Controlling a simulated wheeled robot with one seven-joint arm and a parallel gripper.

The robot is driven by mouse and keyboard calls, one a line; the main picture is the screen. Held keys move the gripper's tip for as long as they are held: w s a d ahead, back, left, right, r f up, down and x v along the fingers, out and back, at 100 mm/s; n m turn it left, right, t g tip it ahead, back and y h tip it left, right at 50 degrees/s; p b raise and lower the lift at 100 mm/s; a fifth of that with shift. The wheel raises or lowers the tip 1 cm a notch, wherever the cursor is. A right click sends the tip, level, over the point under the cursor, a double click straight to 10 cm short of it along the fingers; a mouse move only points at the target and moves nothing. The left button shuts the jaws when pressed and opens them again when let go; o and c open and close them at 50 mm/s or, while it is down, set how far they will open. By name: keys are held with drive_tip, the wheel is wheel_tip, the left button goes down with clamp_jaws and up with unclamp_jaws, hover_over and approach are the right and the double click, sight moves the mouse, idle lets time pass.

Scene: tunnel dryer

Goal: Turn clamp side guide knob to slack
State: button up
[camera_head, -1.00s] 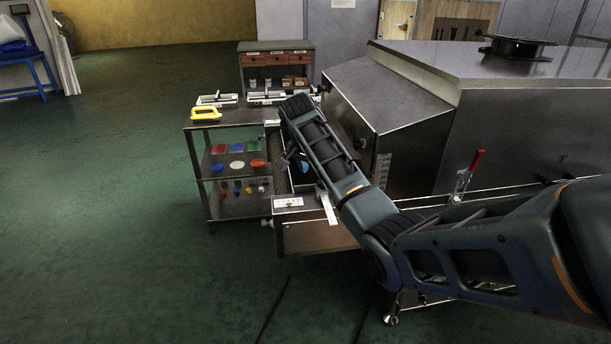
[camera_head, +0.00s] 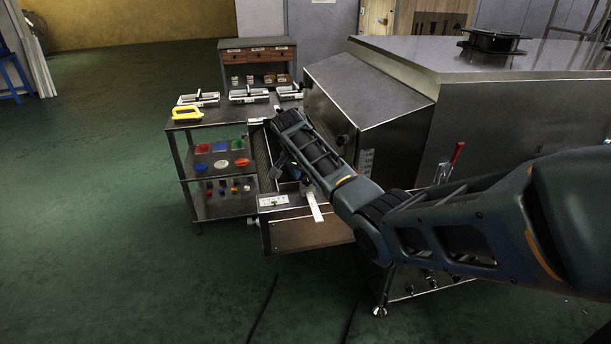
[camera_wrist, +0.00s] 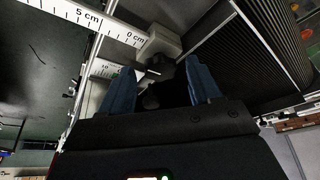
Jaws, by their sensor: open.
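In the wrist view, my gripper (camera_wrist: 160,64) is open, with one blue finger on each side of a dark knob (camera_wrist: 155,76). The knob lies between or just beyond the fingertips; I cannot tell whether either finger touches it. A pale block (camera_wrist: 160,42) sits just behind the knob, beside a white scale (camera_wrist: 98,18) marked 5 cm and 0 cm. In the head view, my arm covers the knob, and the white scale strip (camera_head: 315,207) shows beside the forearm at the dryer's infeed. Which way the knob is turned cannot be seen.
A ribbed dark belt (camera_wrist: 268,35) runs at the right of the wrist view. The steel dryer housing (camera_head: 375,95) stands right of my forearm. A shelf cart (camera_head: 180,160) with a yellow-handled tool (camera_head: 187,114) stands left.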

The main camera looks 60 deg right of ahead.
drive_tip(key=c, duration=1)
drive_tip(key=shift+c, duration=0.2)
drive_tip(key=shift+n+p, duration=0.3)
drive_tip(key=n+p, duration=0.1)
drive_tip(key=n+t+p, duration=0.1)
drive_tip(key=n, duration=0.1)
drive_tip(key=shift+s+r+n+t, duration=0.15)
drive_tip(key=shift+n+t, duration=0.15)
drive_tip(key=n+p, duration=0.1)
drive_tip(key=n, duration=0.1)
drive_tip(key=n+t+y+p, duration=0.1)
drive_tip(key=n, duration=0.1)
drive_tip(key=shift+s+n+t, duration=0.15)
drive_tip(key=shift+n+t, duration=0.15)
drive_tip(key=n, duration=0.1)
drive_tip(key=n+y, duration=0.1)
drive_tip(key=n, duration=0.1)
drive_tip(key=n+t, duration=0.1)
drive_tip(key=n, duration=0.1)
drive_tip(key=shift+s+d+f+y, duration=0.15)
drive_tip(key=shift+d+f+y, duration=0.1)
drive_tip(key=shift+y, duration=0.15)
drive_tip(key=shift+d+r+n+t+y+b, duration=0.15)
drive_tip(key=shift+n+y+b, duration=0.2)
drive_tip(key=shift+n, duration=0.7)
drive_tip(key=shift+f+n+t+y+b, duration=0.15)
drive_tip(key=shift+n+y+b, duration=0.2)
drive_tip(key=shift+n, duration=0.7)
drive_tip(key=shift+r, duration=0.1)
